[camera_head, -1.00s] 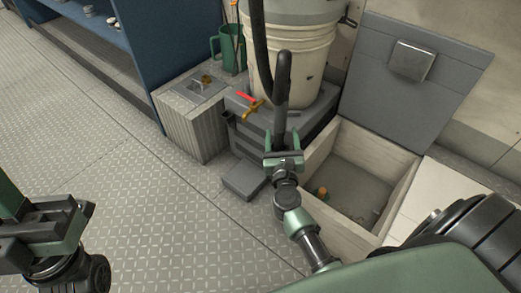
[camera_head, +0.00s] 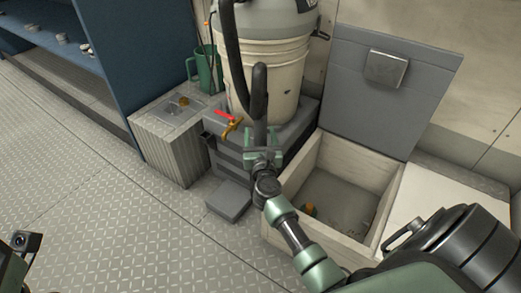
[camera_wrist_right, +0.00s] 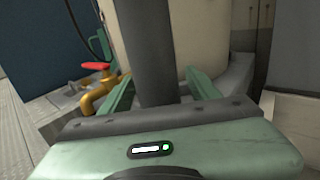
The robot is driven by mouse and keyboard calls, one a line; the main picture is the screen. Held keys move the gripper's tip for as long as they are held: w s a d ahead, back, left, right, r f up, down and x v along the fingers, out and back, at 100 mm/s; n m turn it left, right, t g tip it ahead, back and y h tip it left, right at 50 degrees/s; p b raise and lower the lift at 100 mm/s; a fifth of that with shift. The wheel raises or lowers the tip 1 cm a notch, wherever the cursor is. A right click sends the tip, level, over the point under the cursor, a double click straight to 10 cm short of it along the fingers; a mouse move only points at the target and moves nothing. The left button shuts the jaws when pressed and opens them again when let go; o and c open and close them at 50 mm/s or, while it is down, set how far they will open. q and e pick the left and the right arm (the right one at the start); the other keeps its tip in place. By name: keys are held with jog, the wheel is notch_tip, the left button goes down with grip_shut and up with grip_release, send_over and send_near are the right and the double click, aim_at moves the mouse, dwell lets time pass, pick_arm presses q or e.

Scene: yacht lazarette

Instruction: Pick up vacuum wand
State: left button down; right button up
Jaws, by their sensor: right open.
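The vacuum wand (camera_head: 260,92) is a dark, upright tube that joins a black hose in front of the cream bucket vacuum (camera_head: 268,70). My right gripper (camera_head: 263,133) is at the lower part of the wand. In the right wrist view, the wand (camera_wrist_right: 150,50) stands between the two green fingers of the right gripper (camera_wrist_right: 162,88). The fingers are open, with a visible gap on each side of the wand. The wand's lower end is hidden behind the gripper. Only a small part of my left arm shows at the lower left corner; its fingers are out of view.
A yellow tap with a red handle (camera_head: 229,125) is close left of the right gripper. An open wooden locker (camera_head: 282,215) with a raised grey lid (camera_head: 385,85) lies to the right. A ribbed box (camera_head: 165,150) and a green jug (camera_head: 204,70) stand left. The floor at left is clear.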

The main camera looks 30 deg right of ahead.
jog(key=shift+r, duration=0.1)
grip_shut()
